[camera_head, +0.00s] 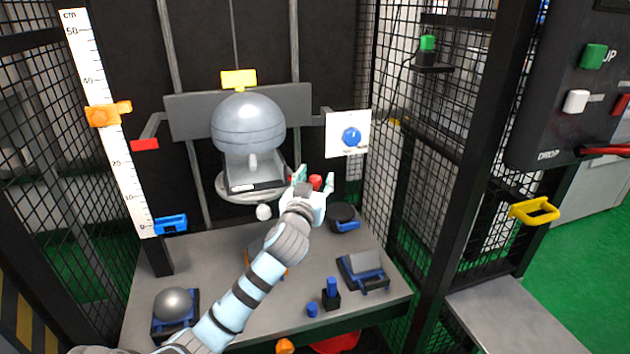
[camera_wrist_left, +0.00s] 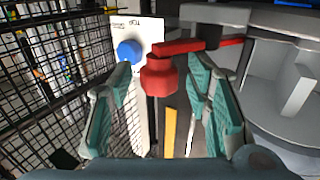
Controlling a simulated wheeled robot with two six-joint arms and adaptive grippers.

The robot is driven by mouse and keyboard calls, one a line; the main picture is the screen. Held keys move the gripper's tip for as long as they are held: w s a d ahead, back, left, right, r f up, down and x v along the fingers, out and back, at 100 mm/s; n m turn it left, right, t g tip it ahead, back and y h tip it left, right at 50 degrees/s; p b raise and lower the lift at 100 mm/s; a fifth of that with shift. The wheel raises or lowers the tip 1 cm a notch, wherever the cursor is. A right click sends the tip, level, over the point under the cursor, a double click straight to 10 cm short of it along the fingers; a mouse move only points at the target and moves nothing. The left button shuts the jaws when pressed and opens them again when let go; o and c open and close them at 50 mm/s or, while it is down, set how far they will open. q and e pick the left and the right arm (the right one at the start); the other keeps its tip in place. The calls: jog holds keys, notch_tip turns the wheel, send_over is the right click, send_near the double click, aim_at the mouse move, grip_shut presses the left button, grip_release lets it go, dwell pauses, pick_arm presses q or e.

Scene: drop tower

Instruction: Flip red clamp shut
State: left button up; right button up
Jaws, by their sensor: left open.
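The red clamp shows in the left wrist view as a rounded red knob (camera_wrist_left: 159,79) with a flat red bar reaching right from just above it. In the head view a red part of it (camera_head: 316,181) shows between my fingers. My left gripper (camera_head: 314,178) is open, at the right side of the grey headform. In the wrist view its green-padded fingers (camera_wrist_left: 165,105) stand on either side of the knob, with gaps that look clear; contact cannot be told. My right gripper is not in view.
A white panel with a blue dial (camera_head: 351,136) is right of the gripper. The grey headform (camera_head: 247,125) hangs on the carriage at left, with another red part (camera_head: 145,145) on its left arm. Blocks lie on the grey table (camera_head: 230,300) below. Mesh walls close both sides.

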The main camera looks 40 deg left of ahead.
pick_arm(q)
jog(key=c, duration=0.3)
grip_shut()
jog(key=shift+w+d+n+g+y, duration=0.1)
jog(key=shift+w+n+g+y, duration=0.25)
jog(key=shift+n+y, duration=0.3)
jog(key=shift+w+f+n+g+y+b, duration=0.1)
jog(key=shift+n+g+y+b, duration=0.2)
jog(key=shift+y, duration=0.25)
jog(key=shift+g+y, duration=0.25)
jog(key=shift+y, duration=0.05)
jog(key=shift+o, duration=1)
grip_release()
jog(key=shift+o, duration=0.5)
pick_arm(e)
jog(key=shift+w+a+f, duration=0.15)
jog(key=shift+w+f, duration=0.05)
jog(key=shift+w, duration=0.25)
